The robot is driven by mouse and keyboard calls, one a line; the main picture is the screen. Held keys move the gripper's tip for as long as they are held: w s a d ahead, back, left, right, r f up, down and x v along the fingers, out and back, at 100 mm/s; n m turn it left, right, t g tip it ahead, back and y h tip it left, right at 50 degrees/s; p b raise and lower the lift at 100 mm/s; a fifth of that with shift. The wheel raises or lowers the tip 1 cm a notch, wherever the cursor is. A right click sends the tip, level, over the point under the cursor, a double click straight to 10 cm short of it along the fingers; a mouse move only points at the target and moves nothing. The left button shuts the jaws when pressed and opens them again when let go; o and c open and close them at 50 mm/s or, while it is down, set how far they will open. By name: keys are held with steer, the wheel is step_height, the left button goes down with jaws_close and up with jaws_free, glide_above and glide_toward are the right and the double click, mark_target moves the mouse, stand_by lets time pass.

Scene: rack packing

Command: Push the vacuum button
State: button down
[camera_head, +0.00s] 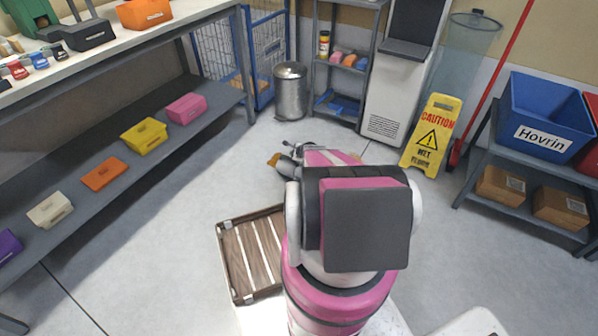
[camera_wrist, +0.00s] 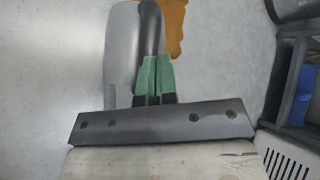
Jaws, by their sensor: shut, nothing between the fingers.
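In the wrist view my gripper (camera_wrist: 157,60) shows its two green finger pads pressed together, with nothing between them. Just beyond the fingers is a long rounded grey shape (camera_wrist: 121,45) with a black part along its right side; I cannot tell what it is. An orange-brown thing (camera_wrist: 175,28) is at the top, behind the fingers. The head view also shows a small orange-brown thing (camera_head: 274,159) beside the end of my pink arm. My arm hides most of that spot. I cannot make out a vacuum button in either view.
A wooden slatted crate (camera_head: 228,254) lies on the floor left of my arm. A yellow caution sign (camera_head: 429,132), a silver bin (camera_head: 291,92) and a white cabinet (camera_head: 390,105) stand beyond. Shelves line both sides, with a blue Hovrin bin (camera_head: 541,101) at right. Floor between is clear.

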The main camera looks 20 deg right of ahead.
steer(key=shift+r, duration=0.1)
step_height(320, 180, up, 6)
steer(key=shift+f, duration=0.1)
stand_by(0.8)
steer(key=s+a+r+n+g, duration=0.6)
steer(key=s+a+r+n, duration=1)
steer(key=s+a+r, duration=0.6)
steer(key=s+a+r+n+g+h, duration=0.1)
steer(key=s+r+n+g+h, duration=0.1)
steer(key=s+r+n, duration=0.4)
steer(key=s+r, duration=0.4)
steer(key=s, duration=0.1)
steer(key=shift+n+g+h, duration=0.3)
steer(key=shift+h, duration=0.1)
